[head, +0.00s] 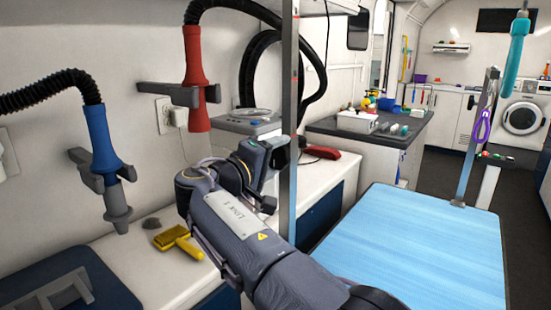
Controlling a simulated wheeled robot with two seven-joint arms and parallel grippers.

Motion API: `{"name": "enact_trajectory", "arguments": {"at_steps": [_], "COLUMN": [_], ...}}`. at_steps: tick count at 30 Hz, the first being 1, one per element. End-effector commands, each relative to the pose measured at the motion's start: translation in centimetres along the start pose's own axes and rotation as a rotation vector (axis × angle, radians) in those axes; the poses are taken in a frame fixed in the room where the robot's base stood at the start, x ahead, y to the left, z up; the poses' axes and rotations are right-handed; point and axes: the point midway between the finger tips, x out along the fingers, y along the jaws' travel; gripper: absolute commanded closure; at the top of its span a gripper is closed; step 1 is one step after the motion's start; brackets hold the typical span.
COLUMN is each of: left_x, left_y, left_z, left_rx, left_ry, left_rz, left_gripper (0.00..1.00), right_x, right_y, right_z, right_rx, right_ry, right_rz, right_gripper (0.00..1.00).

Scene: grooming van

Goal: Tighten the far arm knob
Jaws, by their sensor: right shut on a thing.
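My right arm reaches up from the bottom middle. Its gripper (285,148) is shut against the upright grey post (288,200) of the grooming arm at picture centre. It is shut on a small part at the post, taken to be the arm knob, which the jaws and wrist hide. I cannot tell how far the knob is turned. A second post (470,160) stands at the far edge of the blue grooming table (420,250), with a purple loop (483,125) hanging by it. My left gripper does not show.
A blue nozzle (99,140) and a red nozzle (196,75) hang on black hoses at the left. A yellow brush (178,242) lies on the white counter (155,275). A red object (321,152) lies behind the post. The blue tabletop is clear.

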Motion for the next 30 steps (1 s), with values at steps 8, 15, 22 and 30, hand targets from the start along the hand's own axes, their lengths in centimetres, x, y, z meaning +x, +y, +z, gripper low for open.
{"name": "enact_trajectory", "arguments": {"at_steps": [8,15,22,30], "left_x": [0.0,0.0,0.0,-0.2], "left_y": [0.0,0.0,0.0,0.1], "left_z": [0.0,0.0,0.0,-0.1], "left_rx": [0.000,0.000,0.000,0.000], "left_ry": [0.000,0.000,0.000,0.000], "left_rz": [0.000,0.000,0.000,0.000], "left_gripper": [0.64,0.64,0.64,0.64], "right_x": [-0.1,0.0,-0.5,-4.8], "right_y": [-0.1,-0.1,0.0,0.0], "right_z": [0.0,0.0,0.0,-0.1], "right_rx": [0.003,0.001,0.001,0.000], "right_ry": [-0.001,0.000,0.001,0.004], "right_rz": [-0.003,-0.002,-0.001,-0.003], "right_gripper": [0.37,0.20,0.20,0.20]}}
